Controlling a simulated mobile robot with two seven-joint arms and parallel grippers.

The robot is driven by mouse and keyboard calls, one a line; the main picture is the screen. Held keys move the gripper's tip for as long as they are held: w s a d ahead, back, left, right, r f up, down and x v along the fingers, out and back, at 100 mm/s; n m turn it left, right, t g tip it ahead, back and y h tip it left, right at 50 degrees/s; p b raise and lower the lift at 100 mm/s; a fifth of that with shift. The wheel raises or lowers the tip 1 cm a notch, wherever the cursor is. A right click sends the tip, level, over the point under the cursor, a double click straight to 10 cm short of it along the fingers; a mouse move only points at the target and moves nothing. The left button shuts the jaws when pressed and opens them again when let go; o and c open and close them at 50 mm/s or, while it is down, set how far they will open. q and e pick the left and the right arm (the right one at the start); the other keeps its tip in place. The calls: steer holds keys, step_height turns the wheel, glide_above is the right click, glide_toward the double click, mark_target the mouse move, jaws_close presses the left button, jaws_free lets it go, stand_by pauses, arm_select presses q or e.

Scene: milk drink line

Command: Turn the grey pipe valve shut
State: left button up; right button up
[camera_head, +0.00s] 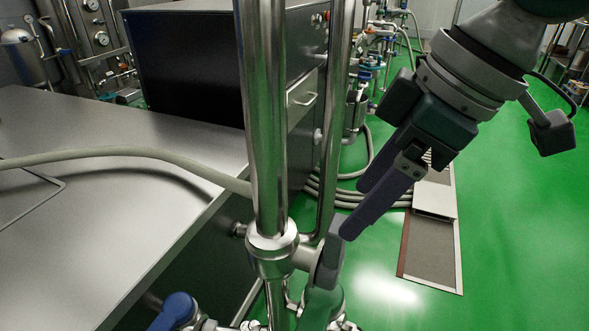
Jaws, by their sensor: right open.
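The grey pipe valve has a shiny metal body (272,255) on the upright steel pipe, low in the middle of the view. Its dark grey handle (329,262) is at the right of the body and stands roughly upright, leaning a little. My right gripper (354,213) comes in from the upper right and points down and left. Its dark fingers are open, with the tips at the upper end of the handle. I cannot tell whether they touch it. My left gripper is not in view.
A second upright pipe (335,120) runs close behind the first. A blue valve handle (175,311) and a green part (320,308) are below. A steel table (100,215) with a pale hose (110,153) fills the left. Green floor (510,225) is clear at right.

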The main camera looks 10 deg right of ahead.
mark_target(338, 223)
steer(key=b+x, duration=0.1)
steer(key=x, duration=0.5)
steer(key=shift+a+f, duration=0.15)
steer(key=shift+f, duration=0.1)
steer(key=shift+c, duration=0.4)
steer(key=shift+w, duration=0.1)
jaws_close()
stand_by(0.6)
